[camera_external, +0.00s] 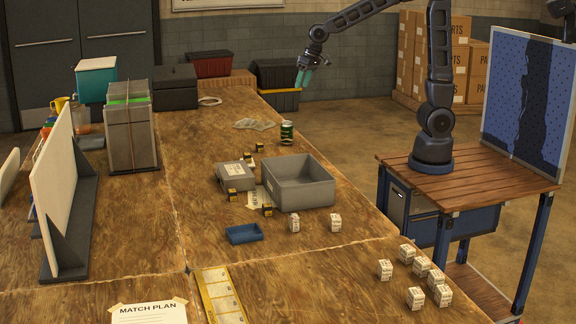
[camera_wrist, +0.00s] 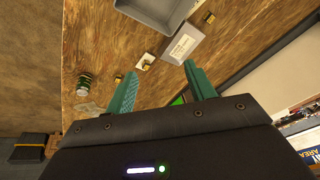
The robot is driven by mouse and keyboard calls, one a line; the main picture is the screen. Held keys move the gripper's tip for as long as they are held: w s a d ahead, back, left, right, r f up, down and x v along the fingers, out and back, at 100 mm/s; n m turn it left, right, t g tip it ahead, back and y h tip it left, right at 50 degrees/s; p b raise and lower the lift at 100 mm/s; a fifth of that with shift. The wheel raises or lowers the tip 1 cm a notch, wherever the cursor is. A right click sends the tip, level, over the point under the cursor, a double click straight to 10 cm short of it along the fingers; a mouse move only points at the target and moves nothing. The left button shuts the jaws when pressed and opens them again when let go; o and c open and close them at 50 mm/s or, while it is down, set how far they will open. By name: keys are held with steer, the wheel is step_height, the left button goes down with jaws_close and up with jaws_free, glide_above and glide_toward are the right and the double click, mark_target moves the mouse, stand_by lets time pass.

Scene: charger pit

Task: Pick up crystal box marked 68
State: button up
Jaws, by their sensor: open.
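Several small black-and-yellow boxes lie around the grey bin, among them one (camera_external: 232,195) in front of the flat grey box and one (camera_external: 259,147) near the can. Several small white printed boxes stand nearer, including one (camera_external: 294,222) in front of the bin and a cluster (camera_external: 421,266) at lower right. The print is too small to read, so I cannot tell which is marked 68. My gripper (camera_external: 304,78) is open and empty, high above the table's far right side.
A grey open bin (camera_external: 315,188), a flat grey box (camera_external: 236,176), a green can (camera_external: 287,133) and a blue tray (camera_external: 243,234) occupy the middle of the wooden table. A white upright panel (camera_external: 55,180) stands at left.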

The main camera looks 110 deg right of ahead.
steer(key=w+d+f+m, duration=0.3)
steer(key=w+d+f, duration=0.25)
steer(key=d, duration=0.45)
steer(key=m+g+h, duration=0.3)
steer(key=m, duration=0.3)
glide_toward(260, 144)
steer(key=x, duration=0.4)
steer(key=shift+s+f, duration=0.1)
steer(key=shift+f, duration=0.2)
steer(key=shift+d+x, duration=0.1)
steer(key=shift+x, duration=1.35)
steer(key=shift+d+x, duration=0.15)
steer(key=shift+x, duration=1.3)
steer(key=shift+r, duration=0.1)
steer(key=shift+c, duration=0.2)
steer(key=c, duration=1)
